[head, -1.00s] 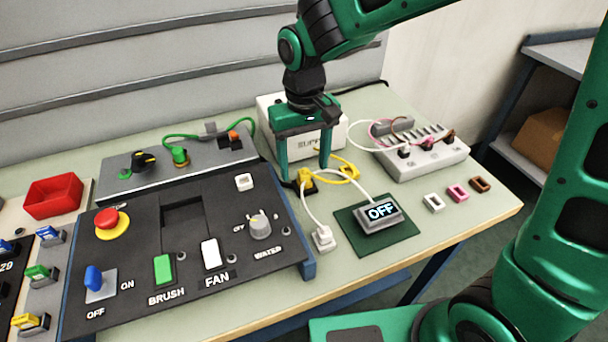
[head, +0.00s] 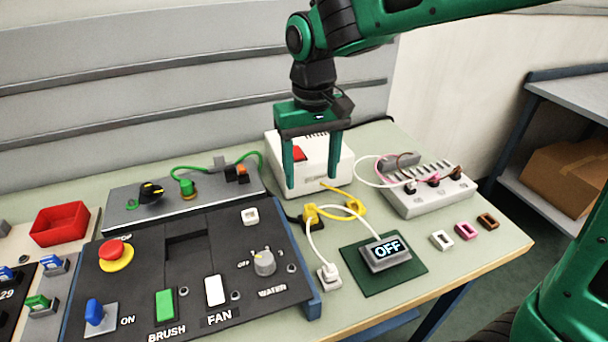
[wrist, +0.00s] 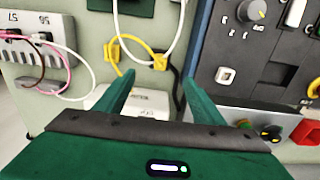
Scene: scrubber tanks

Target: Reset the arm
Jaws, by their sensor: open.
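My green gripper (head: 313,182) is open and empty in the head view, its two fingers pointing down in front of the white supply box (head: 338,178). In the wrist view my gripper (wrist: 156,85) shows with its fingers apart and nothing between them. Below the fingertips in the head view, yellow plugs (head: 311,213) with a yellow and a white cable lie on the table. The fingertips look apart from the plugs.
The black control panel (head: 130,290) with switches and a knob fills the left. A display reading OFF (head: 386,253) sits on a green mat (head: 362,287). A terminal block (head: 440,198) stands at right, with small coloured blocks (head: 464,231) in front.

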